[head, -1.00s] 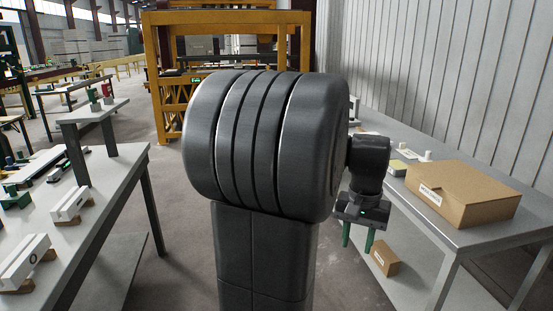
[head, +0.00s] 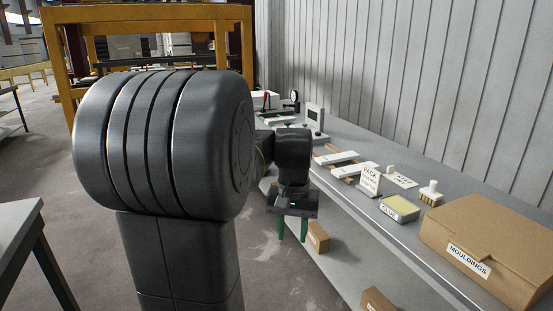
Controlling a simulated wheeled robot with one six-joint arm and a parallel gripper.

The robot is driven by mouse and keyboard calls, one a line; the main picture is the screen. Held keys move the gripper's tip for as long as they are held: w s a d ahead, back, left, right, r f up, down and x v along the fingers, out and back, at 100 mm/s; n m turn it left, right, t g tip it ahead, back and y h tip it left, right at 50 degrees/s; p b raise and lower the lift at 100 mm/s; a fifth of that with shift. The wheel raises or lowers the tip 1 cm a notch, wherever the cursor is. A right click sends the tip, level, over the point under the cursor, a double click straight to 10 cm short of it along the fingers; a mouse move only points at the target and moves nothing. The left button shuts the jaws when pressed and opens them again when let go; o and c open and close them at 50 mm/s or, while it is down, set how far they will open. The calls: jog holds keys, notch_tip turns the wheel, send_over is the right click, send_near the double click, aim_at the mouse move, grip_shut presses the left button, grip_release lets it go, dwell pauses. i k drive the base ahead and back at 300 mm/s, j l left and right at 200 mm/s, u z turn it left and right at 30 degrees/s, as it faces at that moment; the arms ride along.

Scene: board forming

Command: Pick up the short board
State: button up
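Two pale, board-like pieces lie on light wooden strips on the right-hand bench, a farther one (head: 336,157) and a nearer one (head: 352,169). I cannot tell which one is the short board. The nearer piece is partly hidden by the PACK sign. My gripper (head: 292,230) hangs below my wrist, in front of the bench's near edge. Its two green fingers point down and stand apart, with nothing seen between them. It is clear of both pieces.
The grey bench (head: 372,221) runs along the corrugated wall. It holds a PACK sign (head: 369,180), a yellow-topped box (head: 400,208), a brush (head: 431,193) and a MOULDINGS carton (head: 490,250). Small cartons (head: 318,237) sit below. Another table (head: 20,232) is at left.

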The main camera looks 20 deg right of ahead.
aim_at(354, 169)
jog(key=i+z, duration=0.2)
jog(key=i, duration=0.35)
jog(key=i+j+z, duration=0.2)
jog(key=i, duration=0.35)
jog(key=i+j+z, duration=0.15)
jog(key=i, duration=0.45)
jog(key=i+l+z, duration=0.25)
jog(key=i+z, duration=0.6)
jog(key=i+j+z, duration=0.1)
jog(key=i+z, duration=0.3)
jog(key=i, duration=0.2)
